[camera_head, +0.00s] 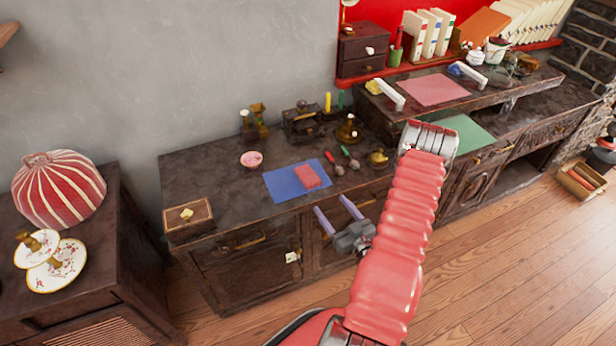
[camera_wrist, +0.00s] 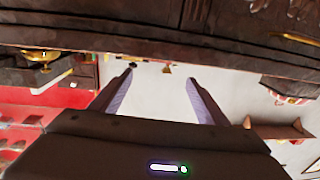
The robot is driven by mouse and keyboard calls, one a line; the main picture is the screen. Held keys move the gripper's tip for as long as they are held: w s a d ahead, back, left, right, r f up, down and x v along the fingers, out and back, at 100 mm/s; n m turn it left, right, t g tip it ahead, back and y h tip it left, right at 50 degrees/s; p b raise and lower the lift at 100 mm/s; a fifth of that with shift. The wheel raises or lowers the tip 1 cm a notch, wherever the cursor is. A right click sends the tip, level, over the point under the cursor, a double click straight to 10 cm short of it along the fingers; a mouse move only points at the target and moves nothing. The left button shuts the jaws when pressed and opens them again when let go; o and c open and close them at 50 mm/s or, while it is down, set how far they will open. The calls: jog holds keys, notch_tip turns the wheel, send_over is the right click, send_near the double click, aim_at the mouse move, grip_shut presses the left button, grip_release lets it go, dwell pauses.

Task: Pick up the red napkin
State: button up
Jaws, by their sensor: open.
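The red napkin (camera_head: 307,176), small and folded, lies on the right part of a blue mat (camera_head: 283,184) on the dark wooden desk. My gripper (camera_head: 331,204) is open and empty. In the head view its two pale purple fingers point up toward the desk, just in front of its front edge and below and right of the napkin. The fingers also show in the wrist view (camera_wrist: 159,77), apart with nothing between them. I cannot make out the napkin in the wrist view.
Near the mat stand a pink bowl (camera_head: 251,159), a wooden box (camera_head: 188,219) at the desk's left corner and a brass pot (camera_head: 378,158). A raised shelf with a pink mat (camera_head: 433,90) is at right. Bare desk lies left of the blue mat.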

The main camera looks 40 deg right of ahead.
aim_at(315, 185)
jog(key=shift+w+d, duration=0.25)
jog(key=shift+w, duration=1.15)
jog(key=shift+w+d, duration=0.3)
jog(key=shift+w, duration=1.15)
jog(key=shift+w+d, duration=0.25)
jog(key=shift+w, duration=1.15)
jog(key=shift+w+d+f, duration=0.1)
jog(key=shift+w+d, duration=0.1)
jog(key=shift+w, duration=0.65)
jog(key=shift+w+d, duration=0.15)
jog(key=shift+w, duration=0.7)
jog(key=shift+w+d+f, duration=0.1)
jog(key=shift+w+d, duration=0.1)
jog(key=shift+w, duration=0.65)
jog(key=shift+c, duration=0.5)
jog(key=c, duration=1)
jog(key=shift+r, duration=0.1)
